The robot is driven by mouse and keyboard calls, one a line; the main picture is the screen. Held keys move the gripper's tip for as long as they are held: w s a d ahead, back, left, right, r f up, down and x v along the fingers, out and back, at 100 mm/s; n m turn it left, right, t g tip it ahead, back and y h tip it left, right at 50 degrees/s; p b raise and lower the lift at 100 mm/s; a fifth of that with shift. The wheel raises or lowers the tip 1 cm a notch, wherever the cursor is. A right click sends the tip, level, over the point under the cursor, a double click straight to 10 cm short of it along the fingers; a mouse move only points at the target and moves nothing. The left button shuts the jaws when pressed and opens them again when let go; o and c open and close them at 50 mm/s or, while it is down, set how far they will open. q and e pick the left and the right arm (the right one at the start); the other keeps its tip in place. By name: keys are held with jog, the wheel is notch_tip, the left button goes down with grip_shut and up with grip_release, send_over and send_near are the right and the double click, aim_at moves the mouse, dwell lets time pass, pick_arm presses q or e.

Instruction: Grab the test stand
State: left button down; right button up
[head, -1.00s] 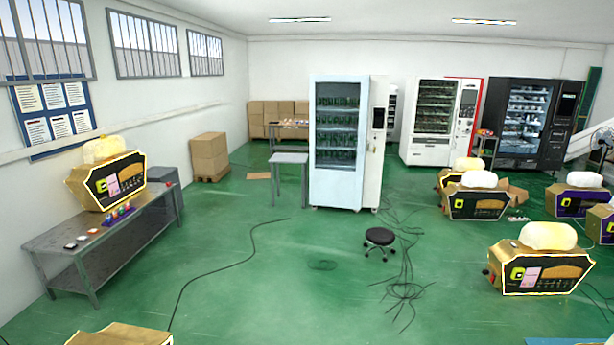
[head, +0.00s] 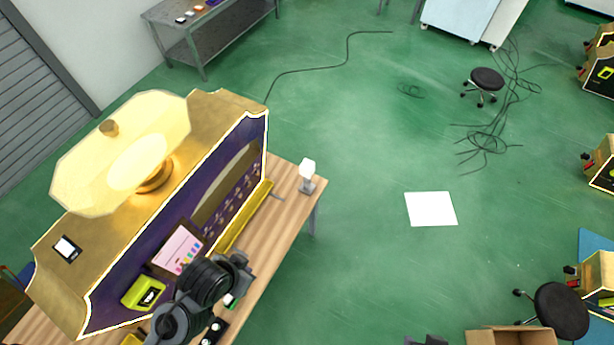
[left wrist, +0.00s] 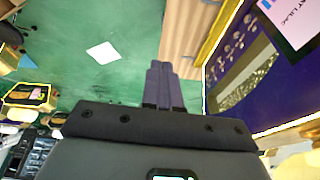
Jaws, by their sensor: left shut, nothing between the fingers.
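A small stand with a white top and grey base (head: 307,177), which looks like the test stand, is upright at the far right corner of the wooden table (head: 285,215) in the head view. I cannot make it out in the left wrist view. The gold and purple perfume machine (head: 170,215) stands on the table. My left arm is over the table's near part, in front of the machine's screen. My left gripper (left wrist: 163,85) is shut and empty in the left wrist view, fingertips beside the table edge. My right gripper is not clearly in view.
A white square (head: 431,209) lies on the open green floor right of the table. A black stool (head: 560,308) and an open cardboard box (head: 510,336) are at the lower right. A metal bench (head: 205,40) stands at the back left. Cables (head: 485,140) lie on the floor.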

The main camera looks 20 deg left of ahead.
dwell(0.3)
pick_arm(q)
jog(key=shift+c, duration=1.6)
grip_release()
